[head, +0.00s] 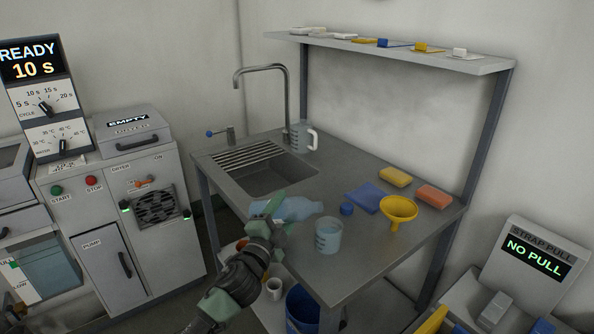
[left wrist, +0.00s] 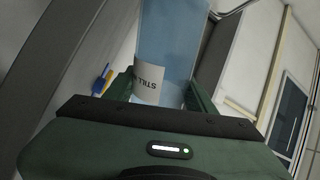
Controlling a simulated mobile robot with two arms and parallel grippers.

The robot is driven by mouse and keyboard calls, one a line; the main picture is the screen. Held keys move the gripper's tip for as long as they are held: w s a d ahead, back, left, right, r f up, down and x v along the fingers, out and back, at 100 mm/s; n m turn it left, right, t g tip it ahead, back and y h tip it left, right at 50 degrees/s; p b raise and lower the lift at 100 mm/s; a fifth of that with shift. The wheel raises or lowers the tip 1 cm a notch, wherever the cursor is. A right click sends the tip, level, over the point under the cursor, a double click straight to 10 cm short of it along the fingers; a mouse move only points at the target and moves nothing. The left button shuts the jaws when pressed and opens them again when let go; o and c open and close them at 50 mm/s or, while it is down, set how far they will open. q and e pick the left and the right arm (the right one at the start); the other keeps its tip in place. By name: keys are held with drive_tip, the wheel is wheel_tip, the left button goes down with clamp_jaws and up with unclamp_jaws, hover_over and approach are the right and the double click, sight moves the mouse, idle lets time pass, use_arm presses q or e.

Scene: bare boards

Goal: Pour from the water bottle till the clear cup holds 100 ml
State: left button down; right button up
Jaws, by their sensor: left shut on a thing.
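My left gripper (head: 268,214) is shut on the light-blue water bottle (head: 299,208), over the front of the sink table. The bottle lies almost level, its far end pointing right, just behind and above the clear cup (head: 328,238). In the left wrist view the bottle (left wrist: 172,48) sits between the fingers, with a white label reading STILL. The cup stands upright on the table with markings on its side; its water level is too small to read. No stream is visible. A blue cap (head: 346,209) lies on the table. My right gripper is out of view.
A yellow funnel (head: 399,210), blue cloth (head: 367,198), yellow sponge (head: 395,177) and orange sponge (head: 434,196) lie right of the cup. A clear jug (head: 302,137) stands behind the sink (head: 268,177). A blue bucket (head: 303,306) is below.

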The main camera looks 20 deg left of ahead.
sight(290, 199)
use_arm(q)
drive_tip(key=shift+r, duration=0.15)
drive_tip(key=shift+r+n, duration=0.2)
drive_tip(key=shift+n, duration=0.1)
drive_tip(key=n+p, duration=0.1)
drive_tip(key=n, duration=0.1)
drive_tip(key=r+n+p, duration=0.1)
drive_tip(key=n, duration=0.1)
drive_tip(key=d+r+n+y+p, duration=0.1)
drive_tip(key=n+p, duration=0.1)
drive_tip(key=shift+s+n, duration=0.1)
drive_tip(key=shift+n, duration=0.2)
drive_tip(key=n+p, duration=0.1)
drive_tip(key=r+n+p, duration=0.1)
drive_tip(key=n, duration=0.1)
drive_tip(key=shift+d+n, duration=0.2)
drive_tip(key=shift+n, duration=0.1)
drive_tip(key=shift+d+n+g+p, duration=0.1)
drive_tip(key=shift+n+g+p, duration=0.2)
drive_tip(key=shift+n+p, duration=0.35)
wheel_tip(290, 199, up, 3)
drive_tip(key=n+p, duration=0.2)
drive_tip(key=p, duration=0.1)
drive_tip(key=shift+p, duration=0.3)
drive_tip(key=shift+f, duration=0.15)
